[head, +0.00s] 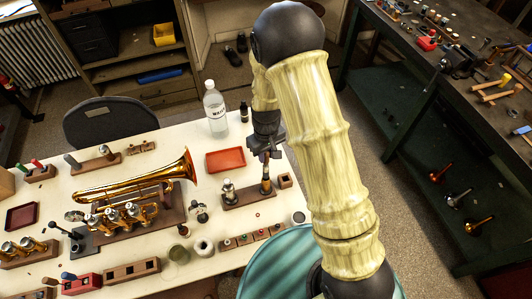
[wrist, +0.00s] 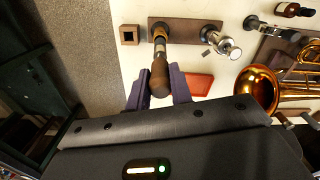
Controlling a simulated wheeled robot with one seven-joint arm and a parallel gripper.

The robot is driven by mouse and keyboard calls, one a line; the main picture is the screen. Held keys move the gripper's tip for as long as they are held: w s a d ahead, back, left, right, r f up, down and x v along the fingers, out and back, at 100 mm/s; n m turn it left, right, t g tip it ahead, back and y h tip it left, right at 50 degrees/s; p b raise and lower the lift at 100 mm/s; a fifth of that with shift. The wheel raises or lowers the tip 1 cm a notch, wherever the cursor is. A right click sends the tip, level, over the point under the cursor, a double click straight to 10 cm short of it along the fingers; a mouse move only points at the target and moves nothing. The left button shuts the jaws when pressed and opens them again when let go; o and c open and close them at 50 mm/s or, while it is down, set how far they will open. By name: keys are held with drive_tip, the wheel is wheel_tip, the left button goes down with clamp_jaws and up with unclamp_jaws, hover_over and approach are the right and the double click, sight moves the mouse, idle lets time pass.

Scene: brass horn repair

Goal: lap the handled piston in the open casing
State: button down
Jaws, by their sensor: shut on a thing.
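My gripper (head: 264,152) is shut on the brown wooden handle (wrist: 159,76) of the handled piston, which lies between the two purple-grey fingers in the wrist view. Below the handle, a silver section (wrist: 160,46) runs down to the right-hand post (head: 265,187) of a brown wooden block (head: 246,199). The piston appears to stand in the open casing there, but I cannot tell how deep. The casing is mostly hidden by the handle. A second metal casing (head: 229,193) stands on the same block, to the left in the head view; it also shows in the wrist view (wrist: 222,41).
A small square wooden box (head: 285,181) stands right of the block. A red tray (head: 225,160) lies behind it. A water bottle (head: 215,108) and a dark small bottle (head: 244,112) stand farther back.

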sight(266, 166)
drive_tip(key=shift+f+b, duration=1.55)
drive_tip(key=shift+f, duration=0.55)
drive_tip(key=shift+f+n+b, duration=1.4)
drive_tip(key=shift+f+n, duration=0.35)
drive_tip(key=shift+n, duration=0.25)
drive_tip(key=shift+r, duration=0.15)
drive_tip(key=shift+r+m+p, duration=1.35)
drive_tip(key=shift+r+m, duration=0.3)
drive_tip(key=shift+m, duration=0.35)
drive_tip(key=shift+r, duration=0.1)
drive_tip(key=shift+f+n+b, duration=1.25)
drive_tip(key=shift+f+n, duration=0.55)
drive_tip(key=shift+n, duration=0.2)
drive_tip(key=shift+r, duration=0.1)
